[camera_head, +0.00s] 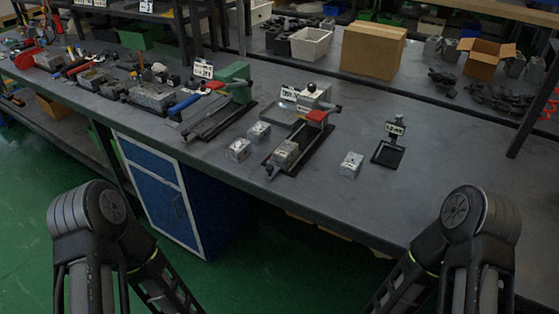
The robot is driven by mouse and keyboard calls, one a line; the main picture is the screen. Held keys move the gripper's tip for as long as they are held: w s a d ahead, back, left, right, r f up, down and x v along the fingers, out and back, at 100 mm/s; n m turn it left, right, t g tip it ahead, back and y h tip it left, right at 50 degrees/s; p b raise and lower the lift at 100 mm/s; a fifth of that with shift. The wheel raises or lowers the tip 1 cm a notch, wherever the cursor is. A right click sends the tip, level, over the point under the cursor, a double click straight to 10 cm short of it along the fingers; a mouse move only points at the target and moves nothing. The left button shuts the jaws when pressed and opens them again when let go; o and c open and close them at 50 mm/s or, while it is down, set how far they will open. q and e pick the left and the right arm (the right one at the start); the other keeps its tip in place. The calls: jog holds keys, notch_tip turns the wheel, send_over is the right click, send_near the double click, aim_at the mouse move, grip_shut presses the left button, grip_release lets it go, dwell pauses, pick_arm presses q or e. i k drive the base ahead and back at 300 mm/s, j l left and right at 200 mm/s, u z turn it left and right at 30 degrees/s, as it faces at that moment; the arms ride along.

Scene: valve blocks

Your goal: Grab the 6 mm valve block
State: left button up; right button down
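Several small grey metal valve blocks are on the dark workbench (330,205). One block (238,150) is near the front edge, and another (259,132) is just behind it. A third block (285,154) sits on a black fixture with a red part (318,115). A fourth block (351,164) stands alone to the right, beside a small black stand with a label (395,128). The markings are too small to read, so I cannot tell which block is 6 mm. My arms show at the bottom left and bottom right; both grippers are out of view.
A green-ended fixture (235,73) with black rails stands left of the blocks. Tools and a grey vise-like part (152,96) crowd the bench's left side. Cardboard boxes (373,48) and a white bin (311,43) are behind. The bench's right front is clear. A blue cabinet (165,195) is below.

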aim_at(288, 150)
jog(key=i+j, duration=0.15)
jog(key=j, duration=0.2)
jog(key=i+j, duration=0.15)
jog(key=j, duration=0.15)
jog(key=i+j, duration=0.15)
jog(key=j, duration=0.2)
jog(key=i+j, duration=0.15)
jog(key=j, duration=0.2)
jog(key=i+j+z, duration=0.15)
jog(key=j, duration=0.2)
jog(key=z, duration=1.95)
